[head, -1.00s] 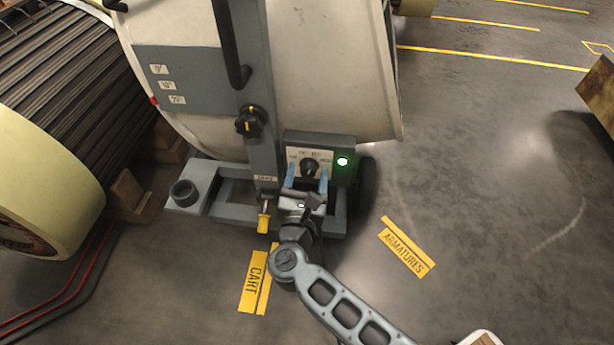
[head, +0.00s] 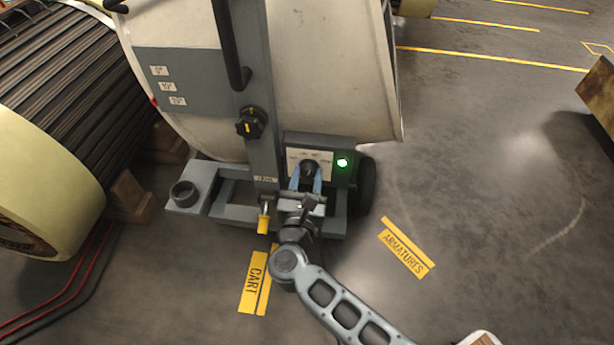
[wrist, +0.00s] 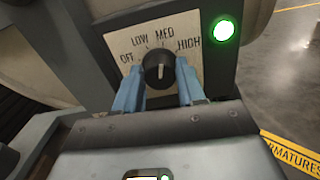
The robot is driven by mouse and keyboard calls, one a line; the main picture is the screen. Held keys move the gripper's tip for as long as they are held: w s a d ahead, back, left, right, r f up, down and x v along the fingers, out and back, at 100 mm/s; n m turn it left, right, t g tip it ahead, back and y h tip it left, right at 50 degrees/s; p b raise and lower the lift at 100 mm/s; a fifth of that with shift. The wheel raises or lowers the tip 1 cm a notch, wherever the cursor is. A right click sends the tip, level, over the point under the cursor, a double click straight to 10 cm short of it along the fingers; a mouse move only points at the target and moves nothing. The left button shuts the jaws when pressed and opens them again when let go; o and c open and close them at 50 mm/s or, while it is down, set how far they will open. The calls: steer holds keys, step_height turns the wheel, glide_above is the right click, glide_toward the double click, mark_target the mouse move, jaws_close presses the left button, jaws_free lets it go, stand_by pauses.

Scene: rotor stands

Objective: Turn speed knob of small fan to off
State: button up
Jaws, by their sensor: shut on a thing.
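The speed knob (wrist: 158,70) is black and round, on a pale dial plate (wrist: 125,45) marked OFF, LOW, MED and HIGH from left to right. A short light mark shows on its face, roughly upright; which setting it points to is hard to tell. My gripper (wrist: 159,84) has its two blue fingers shut on the knob, one at each side. In the head view the knob (head: 309,168) is partly hidden by my gripper (head: 306,178). The small fan (head: 330,60) is a large pale drum on a grey cart frame.
A green light (head: 342,162) glows right of the dial. A second black knob (head: 250,123) sits on the grey upright, and a yellow-handled pin (head: 263,218) is left of my gripper. A ribbed rotor (head: 60,80) stands at left.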

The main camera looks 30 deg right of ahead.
steer(key=n+p, duration=0.1)
steer(key=n, duration=0.3)
steer(key=shift+a+n+p, duration=0.1)
steer(key=shift+n+p, duration=0.3)
steer(key=n+p, duration=0.1)
steer(key=n, duration=0.2)
steer(key=shift+n, duration=0.3)
steer(key=n+p, duration=0.2)
steer(key=n, duration=0.1)
steer(key=shift+f+n+p, duration=0.1)
steer(key=shift+n+p, duration=0.45)
steer(key=shift+n, duration=1.25)
steer(key=o, duration=1.1)
steer(key=shift+c, duration=0.2)
